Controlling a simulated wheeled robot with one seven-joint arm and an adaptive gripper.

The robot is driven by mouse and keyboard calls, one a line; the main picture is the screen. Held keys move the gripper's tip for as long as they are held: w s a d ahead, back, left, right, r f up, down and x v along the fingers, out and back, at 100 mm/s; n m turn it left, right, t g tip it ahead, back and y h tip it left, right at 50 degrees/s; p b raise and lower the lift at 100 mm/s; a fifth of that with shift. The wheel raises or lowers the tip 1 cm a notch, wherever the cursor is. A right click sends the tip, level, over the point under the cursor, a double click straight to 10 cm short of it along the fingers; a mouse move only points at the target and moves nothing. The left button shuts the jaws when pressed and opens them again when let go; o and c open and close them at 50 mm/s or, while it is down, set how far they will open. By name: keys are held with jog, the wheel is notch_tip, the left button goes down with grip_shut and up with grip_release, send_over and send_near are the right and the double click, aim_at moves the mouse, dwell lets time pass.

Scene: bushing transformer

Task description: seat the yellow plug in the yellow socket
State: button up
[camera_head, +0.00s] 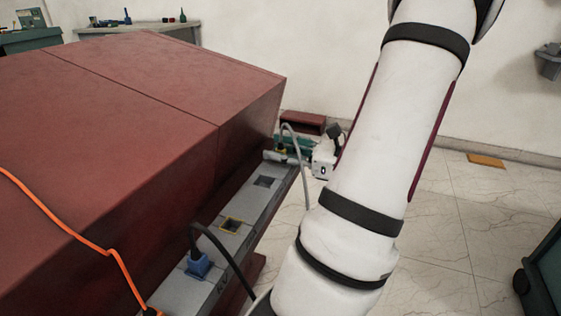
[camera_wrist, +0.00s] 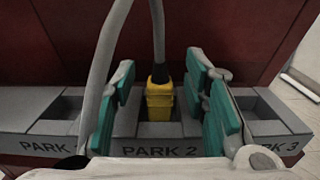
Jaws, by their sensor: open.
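The yellow plug (camera_wrist: 159,100) stands upright in the PARK 2 bay (camera_wrist: 160,130) in the wrist view, with a grey cable rising from its dark top. My gripper (camera_wrist: 160,82) is open, its green-padded fingers to the left and right of the plug with gaps on both sides. In the head view my gripper (camera_head: 293,146) is small at the far end of the grey ledge, partly hidden by my arm. The yellow socket (camera_head: 231,225) is a yellow-rimmed square opening on the ledge, and it looks empty.
A blue plug (camera_head: 197,264) with a black cable sits on the ledge, nearer than the yellow socket. An orange cable (camera_head: 75,232) runs over the red cabinet (camera_head: 110,125). An empty grey square opening (camera_head: 265,181) lies beyond the yellow socket. PARK 1 and PARK 3 flank the plug.

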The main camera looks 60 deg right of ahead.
aim_at(280, 148)
jog(key=shift+c, duration=0.2)
grip_shut()
jog(key=shift+r+p, duration=0.4)
jog(key=shift+r, duration=0.1)
notch_tip(280, 148, up, 3)
jog(key=shift+r+p, duration=0.1)
jog(key=shift+p, duration=0.9)
jog(key=s+a+p, duration=0.2)
jog(key=s+a, duration=0.1)
jog(key=s, duration=0.4)
jog(key=s+a+p, duration=0.2)
jog(key=s+a, duration=0.2)
jog(key=s, duration=0.3)
jog(key=shift+s+r, duration=0.15)
jog(key=shift+r, duration=0.3)
